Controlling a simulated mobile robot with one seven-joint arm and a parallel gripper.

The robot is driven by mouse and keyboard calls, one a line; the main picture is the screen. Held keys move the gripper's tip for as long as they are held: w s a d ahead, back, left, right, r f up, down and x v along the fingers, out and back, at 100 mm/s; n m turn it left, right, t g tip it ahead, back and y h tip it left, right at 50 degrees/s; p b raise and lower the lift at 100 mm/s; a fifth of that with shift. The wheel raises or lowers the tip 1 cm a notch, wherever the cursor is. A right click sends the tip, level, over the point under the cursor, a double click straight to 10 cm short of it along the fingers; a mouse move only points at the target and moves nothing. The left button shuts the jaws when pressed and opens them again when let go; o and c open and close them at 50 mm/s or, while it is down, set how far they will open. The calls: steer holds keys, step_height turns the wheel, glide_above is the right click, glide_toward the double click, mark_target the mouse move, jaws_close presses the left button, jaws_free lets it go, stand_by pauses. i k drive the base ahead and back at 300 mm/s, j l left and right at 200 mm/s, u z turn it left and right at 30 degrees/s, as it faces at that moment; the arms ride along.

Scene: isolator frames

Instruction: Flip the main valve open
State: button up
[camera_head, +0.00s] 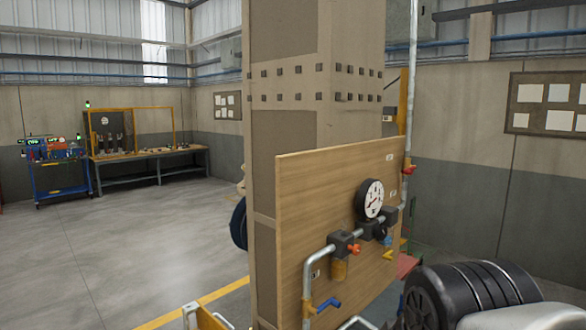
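A wooden panel (310,190) on a column carries grey piping with several valve handles. A blue lever (328,303) sits low on the left pipe, pointing right. A red handle (354,249) sits on the horizontal pipe, below and left of a round white-faced gauge (374,198). Another red handle (409,170) is on the upright pipe at the panel's right edge. A small yellow handle (387,255) shows at the lower right. I cannot tell which is the main valve or whether it is open. My gripper is not in view.
The column (350,60) stands behind the panel. A workbench (150,155) and a blue cart (62,178) stand far left, with clear floor (140,240) before them. A yellow floor line (205,299) runs at lower left. A black ribbed body part fills the lower right.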

mark_target(409, 171)
steer(key=z, duration=0.7)
